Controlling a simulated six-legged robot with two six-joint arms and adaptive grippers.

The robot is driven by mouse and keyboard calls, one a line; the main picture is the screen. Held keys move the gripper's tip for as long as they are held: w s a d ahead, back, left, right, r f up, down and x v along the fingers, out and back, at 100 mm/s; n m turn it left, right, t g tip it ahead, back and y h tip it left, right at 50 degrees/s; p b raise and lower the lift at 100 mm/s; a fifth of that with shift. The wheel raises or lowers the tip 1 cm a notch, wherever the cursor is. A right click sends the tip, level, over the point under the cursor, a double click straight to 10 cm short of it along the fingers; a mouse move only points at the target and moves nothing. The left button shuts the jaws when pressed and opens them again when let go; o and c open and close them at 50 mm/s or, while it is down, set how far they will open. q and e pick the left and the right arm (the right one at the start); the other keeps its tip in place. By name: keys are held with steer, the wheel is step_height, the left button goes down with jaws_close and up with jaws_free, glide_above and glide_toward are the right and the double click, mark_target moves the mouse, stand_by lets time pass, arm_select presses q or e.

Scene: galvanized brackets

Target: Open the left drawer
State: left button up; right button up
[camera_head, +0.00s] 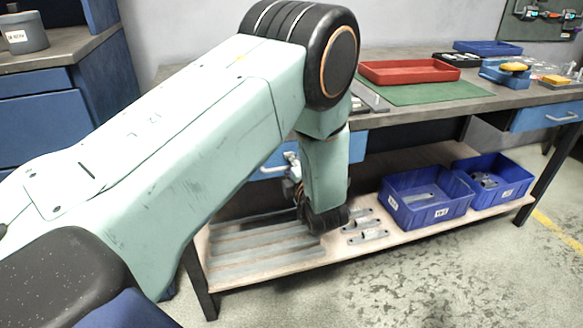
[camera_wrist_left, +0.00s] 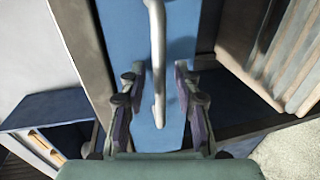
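The left drawer is a blue front under the workbench. Part of it shows in the head view (camera_head: 357,146), and my left arm hides much of the rest. In the left wrist view the blue drawer front (camera_wrist_left: 180,30) fills the middle, with its pale curved handle (camera_wrist_left: 157,45) standing out from it. My left gripper (camera_wrist_left: 155,78) is open, with one finger on each side of the handle and gaps between. In the head view the gripper (camera_head: 292,163) is small and partly hidden by my arm. My right gripper is not in view.
The right drawer (camera_head: 545,117) has a similar handle. The lower shelf holds two blue bins (camera_head: 425,213), grey bars (camera_head: 262,252) and several metal brackets (camera_head: 365,237). A red tray (camera_head: 408,71) and green mat (camera_head: 430,93) lie on the bench. A blue cabinet (camera_head: 40,110) stands left.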

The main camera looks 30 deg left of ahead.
arm_select(q)
jaws_close()
stand_by(0.8)
